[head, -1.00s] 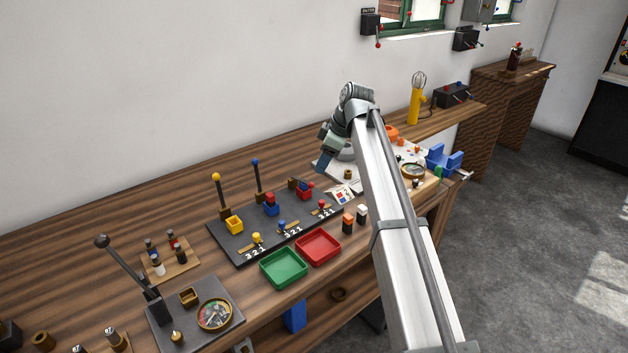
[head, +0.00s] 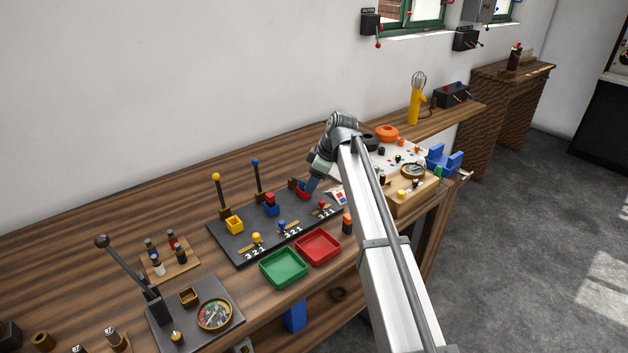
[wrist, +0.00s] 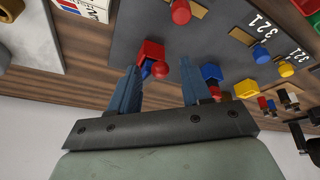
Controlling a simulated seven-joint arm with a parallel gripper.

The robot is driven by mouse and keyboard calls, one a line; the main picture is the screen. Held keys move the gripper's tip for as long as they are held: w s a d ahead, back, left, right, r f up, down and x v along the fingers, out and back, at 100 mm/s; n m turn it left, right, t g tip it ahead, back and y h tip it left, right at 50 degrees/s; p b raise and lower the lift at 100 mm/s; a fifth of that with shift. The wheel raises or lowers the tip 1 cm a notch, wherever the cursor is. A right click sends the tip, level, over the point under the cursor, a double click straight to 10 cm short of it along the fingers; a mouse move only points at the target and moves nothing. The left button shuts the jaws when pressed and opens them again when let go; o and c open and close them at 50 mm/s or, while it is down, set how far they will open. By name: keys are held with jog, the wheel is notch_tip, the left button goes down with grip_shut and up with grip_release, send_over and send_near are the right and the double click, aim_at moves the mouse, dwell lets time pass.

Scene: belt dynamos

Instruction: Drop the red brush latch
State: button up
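The red box-shaped holder (head: 302,194) sits at the far right end of the dark board (head: 240,253), partly hidden by my gripper in the head view. In the wrist view the red holder (wrist: 151,50) lies just beyond the fingertips. A small red ball (wrist: 160,70) shows between the fingers, nearer the left one; I cannot tell whether it touches. My gripper (wrist: 158,70) is open, its two blue fingers apart on either side of the ball. In the head view my gripper (head: 311,187) is low over the red end of the board.
The blue holder (head: 271,209) and yellow holder (head: 234,225) stand to the left, with upright ball-topped levers (head: 257,178) behind them. Small red, blue and yellow knobs line the front. A green tray (head: 283,268) and red tray (head: 318,246) lie in front of the board.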

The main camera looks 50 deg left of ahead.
grip_shut()
dwell(0.4)
jog(key=shift+a+r, duration=0.35)
jog(key=shift+r, duration=0.2)
jog(key=shift+a+r, duration=0.3)
jog(key=shift+r, duration=0.25)
jog(key=shift+c, duration=1.3)
grip_release()
jog(key=shift+a, duration=0.1)
jog(key=o, duration=0.3)
jog(key=v, duration=1.3)
jog(key=shift+d+r, duration=0.3)
jog(key=shift+r, duration=0.05)
